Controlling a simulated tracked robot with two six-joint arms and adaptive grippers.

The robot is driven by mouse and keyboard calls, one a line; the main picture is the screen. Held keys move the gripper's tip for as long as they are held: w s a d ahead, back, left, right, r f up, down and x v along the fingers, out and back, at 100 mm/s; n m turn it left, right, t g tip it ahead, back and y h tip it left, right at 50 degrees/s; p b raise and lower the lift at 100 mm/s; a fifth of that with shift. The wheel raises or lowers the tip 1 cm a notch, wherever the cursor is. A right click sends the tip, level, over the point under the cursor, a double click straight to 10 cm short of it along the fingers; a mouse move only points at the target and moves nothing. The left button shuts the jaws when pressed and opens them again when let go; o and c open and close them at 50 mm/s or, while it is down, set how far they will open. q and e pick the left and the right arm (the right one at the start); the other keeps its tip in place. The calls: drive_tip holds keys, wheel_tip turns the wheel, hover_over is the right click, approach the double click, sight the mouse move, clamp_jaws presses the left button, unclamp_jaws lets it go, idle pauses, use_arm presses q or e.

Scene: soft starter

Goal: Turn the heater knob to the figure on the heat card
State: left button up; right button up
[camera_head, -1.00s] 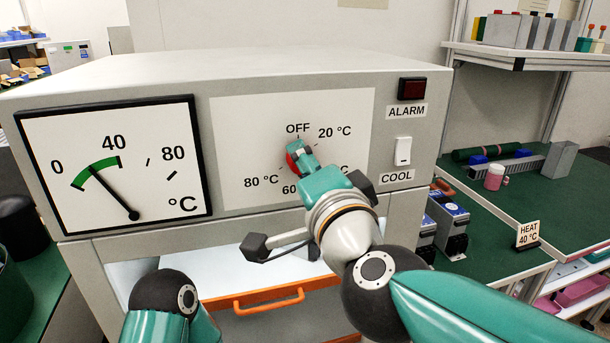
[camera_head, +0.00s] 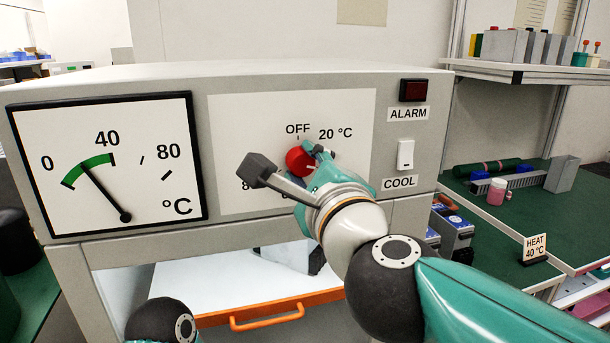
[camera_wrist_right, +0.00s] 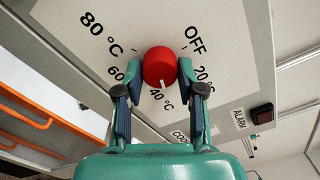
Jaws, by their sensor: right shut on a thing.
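The red heater knob (camera_head: 298,161) is on the cabinet's white dial panel (camera_head: 240,120). In the right wrist view the knob (camera_wrist_right: 160,65) has a white mark at its edge, pointing towards 40 °C. My right gripper (camera_wrist_right: 160,76) is shut on the knob, one finger on each side. In the head view my right gripper (camera_head: 311,158) covers part of the knob and the lower scale figures. The heat card (camera_head: 535,248) reads HEAT 40 °C and stands on the green bench at right. My left gripper is not in view.
A gauge (camera_head: 105,165) at left has its needle in the green band, just left of 40. A red alarm lamp (camera_head: 413,90) and white COOL switch (camera_head: 405,154) are right of the dial. An open shelf with an orange handle (camera_head: 266,315) lies below.

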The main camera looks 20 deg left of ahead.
drive_tip(key=shift+w+f+m+b, duration=0.1)
drive_tip(key=shift+f+m+b, duration=0.3)
drive_tip(key=shift+m, duration=0.7)
drive_tip(key=o, duration=1.1)
drive_tip(key=shift+d+r, duration=0.1)
drive_tip(key=shift+o, duration=0.2)
drive_tip(key=shift+r, duration=0.1)
drive_tip(key=shift+s+d, duration=0.15)
drive_tip(key=shift+s, duration=0.2)
drive_tip(key=v, duration=1.1)
drive_tip(key=shift+d, duration=0.15)
